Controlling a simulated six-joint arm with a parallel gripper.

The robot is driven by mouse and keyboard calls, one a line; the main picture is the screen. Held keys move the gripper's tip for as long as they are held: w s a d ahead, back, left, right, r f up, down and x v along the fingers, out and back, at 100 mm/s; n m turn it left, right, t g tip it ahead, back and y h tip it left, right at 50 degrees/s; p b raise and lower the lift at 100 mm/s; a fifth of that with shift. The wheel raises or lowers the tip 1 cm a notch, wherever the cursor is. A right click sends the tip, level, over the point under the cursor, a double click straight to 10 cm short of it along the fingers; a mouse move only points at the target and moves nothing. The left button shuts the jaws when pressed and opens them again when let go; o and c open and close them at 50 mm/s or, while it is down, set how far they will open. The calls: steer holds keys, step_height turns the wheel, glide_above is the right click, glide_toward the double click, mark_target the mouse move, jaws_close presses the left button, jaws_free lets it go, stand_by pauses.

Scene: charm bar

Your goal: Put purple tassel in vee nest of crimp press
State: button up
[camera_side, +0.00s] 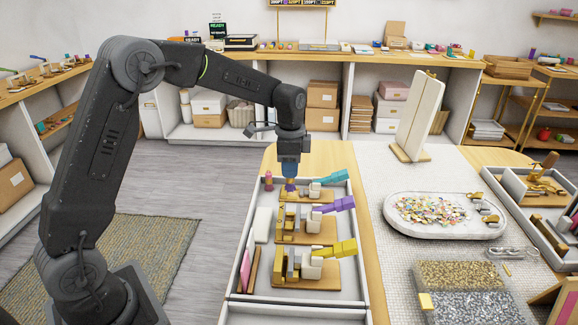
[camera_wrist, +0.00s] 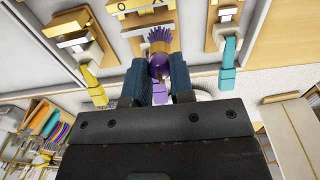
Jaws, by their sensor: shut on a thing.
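My gripper (camera_side: 291,168) is shut on the purple tassel (camera_side: 290,186), which hangs below the fingertips near the left end of the teal-handled press (camera_side: 300,195). In the wrist view, the tassel (camera_wrist: 160,62) sits between the two fingers of my gripper (camera_wrist: 157,80), its fringe pointing up in the picture. Three presses on wooden bases stand in a row in the tray (camera_side: 350,270): the teal-handled one, a purple-handled one (camera_side: 305,228) and a yellow-handled one (camera_side: 306,264). Any vee nest is too small or hidden to make out. I cannot tell whether the tassel touches a press.
A white block (camera_side: 262,224) lies left of the presses. To the right are a white tray of colourful bits (camera_side: 400,228), an upright cream board (camera_side: 415,115) and a bead box (camera_side: 470,315).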

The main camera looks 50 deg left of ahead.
mark_target(290, 190)
steer(key=shift+f, duration=2.45)
steer(key=shift+f, duration=2.75)
stand_by(1.3)
steer(key=o, duration=0.9)
step_height(290, 190, up, 14)
steer(key=shift+f, duration=0.1)
